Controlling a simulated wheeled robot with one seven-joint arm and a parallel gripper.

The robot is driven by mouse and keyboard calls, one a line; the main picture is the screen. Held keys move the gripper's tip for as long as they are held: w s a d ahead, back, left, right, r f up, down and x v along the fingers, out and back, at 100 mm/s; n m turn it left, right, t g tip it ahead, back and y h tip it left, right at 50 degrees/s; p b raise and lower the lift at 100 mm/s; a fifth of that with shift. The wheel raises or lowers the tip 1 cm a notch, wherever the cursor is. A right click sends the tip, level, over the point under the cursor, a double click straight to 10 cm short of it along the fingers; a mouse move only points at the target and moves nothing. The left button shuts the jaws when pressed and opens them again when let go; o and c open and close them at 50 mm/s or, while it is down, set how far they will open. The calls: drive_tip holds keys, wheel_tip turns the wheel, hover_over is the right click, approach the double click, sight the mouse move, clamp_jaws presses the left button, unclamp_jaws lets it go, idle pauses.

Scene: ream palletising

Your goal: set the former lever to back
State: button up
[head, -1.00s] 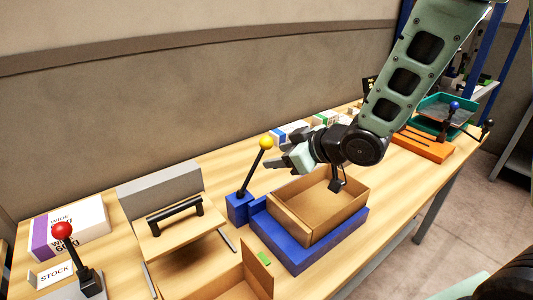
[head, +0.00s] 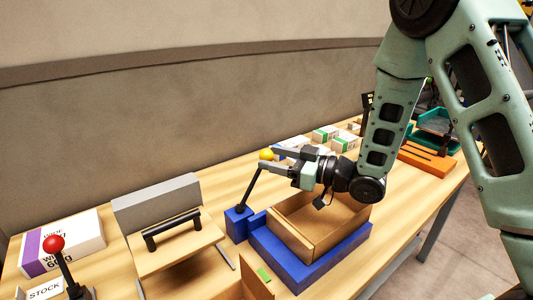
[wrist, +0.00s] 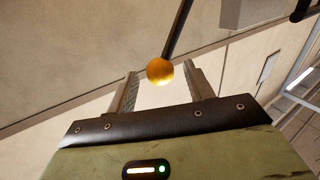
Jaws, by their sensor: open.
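The former lever is a black rod (head: 250,188) with a yellow ball knob (head: 266,154), rising tilted from a blue block (head: 237,224) beside the blue former (head: 318,266). An open cardboard box (head: 325,238) sits in the former. My gripper (head: 278,162) is open at the knob, fingers pointing left. In the wrist view the knob (wrist: 160,71) shows between the two fingertips, with the rod running up from it. I cannot tell whether either finger touches it.
A red-knobbed lever (head: 54,243) stands at the left by a STOCK sign (head: 44,290) and a paper ream (head: 62,246). A grey stand with a black handle (head: 172,230) is left of the former. Small boxes (head: 325,134) lie behind my gripper.

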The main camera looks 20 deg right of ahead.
drive_tip(key=shift+x, duration=1.35)
